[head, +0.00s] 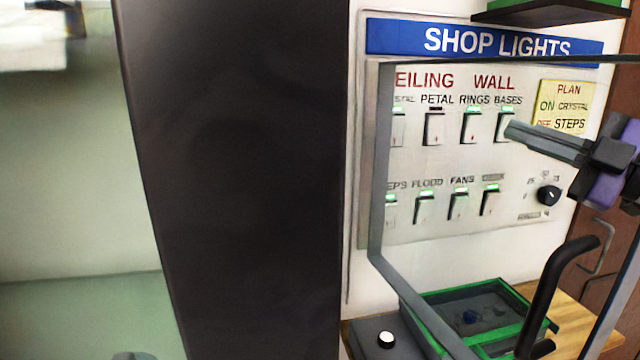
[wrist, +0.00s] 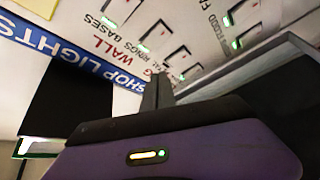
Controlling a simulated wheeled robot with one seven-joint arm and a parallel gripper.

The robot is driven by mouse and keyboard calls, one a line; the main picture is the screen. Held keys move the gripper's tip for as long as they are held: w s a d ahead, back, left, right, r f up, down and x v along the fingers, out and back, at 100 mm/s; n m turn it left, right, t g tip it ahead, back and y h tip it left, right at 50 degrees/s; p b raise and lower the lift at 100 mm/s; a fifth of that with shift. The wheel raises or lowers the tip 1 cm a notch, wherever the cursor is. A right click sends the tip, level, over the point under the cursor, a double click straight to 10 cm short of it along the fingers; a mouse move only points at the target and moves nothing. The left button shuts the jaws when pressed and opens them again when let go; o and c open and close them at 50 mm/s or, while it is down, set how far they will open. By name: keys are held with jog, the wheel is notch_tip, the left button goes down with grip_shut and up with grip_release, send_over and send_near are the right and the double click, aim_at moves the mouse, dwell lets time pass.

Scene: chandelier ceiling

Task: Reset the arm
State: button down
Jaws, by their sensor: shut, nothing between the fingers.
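My gripper (head: 512,131) is at the right of the head view, with dark fingers and a purple body. It is shut and empty. Its tip is in front of the switch panel (head: 450,215), over the BASES switch (head: 502,126); I cannot tell whether it touches. In the wrist view the shut fingers (wrist: 158,92) point up toward the same panel (wrist: 150,25). The panel has two rows of rocker switches, several with lit green marks. The PETAL switch (head: 434,128) shows a dark mark.
A blue SHOP LIGHTS sign (head: 485,42) tops the panel. A yellow PLAN note (head: 563,107) and black knob (head: 549,194) are at its right. A green-edged tray (head: 520,352) and grey box with a white button (head: 386,340) stand below. A grey frame (head: 377,160) crosses before the panel.

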jog(key=w+d+f+m+t+h, duration=0.2)
jog(key=d+f+m+t+h, duration=0.3)
jog(key=m, duration=0.4)
jog(key=s+f+m+h, duration=0.3)
jog(key=f+m, duration=0.1)
jog(key=f, duration=0.3)
jog(key=s+f+m+h, duration=0.3)
jog(key=f+m+h, duration=0.1)
jog(key=f, duration=0.3)
jog(key=s+f+m+h, duration=0.3)
jog(key=f+m+h, duration=0.1)
jog(key=f, duration=0.3)
jog(key=shift+s+a+f+m, duration=0.15)
jog(key=shift+s+f+m, duration=0.05)
jog(key=shift+s+m, duration=0.25)
jog(key=s+a+f+g+y, duration=0.1)
jog(key=s+a+f, duration=0.4)
jog(key=s, duration=0.7)
jog(key=s+a+f+n+g+y, duration=0.1)
jog(key=s+a+f+g, duration=0.2)
jog(key=s, duration=0.9)
jog(key=s+a+f+g+y, duration=0.1)
jog(key=s+a+f, duration=0.5)
jog(key=s, duration=0.6)
notch_tip(320, 180, down, 2)
jog(key=shift+a+f+n+g, duration=0.2)
jog(key=shift+a+n+g, duration=0.15)
jog(key=shift+g, duration=0.05)
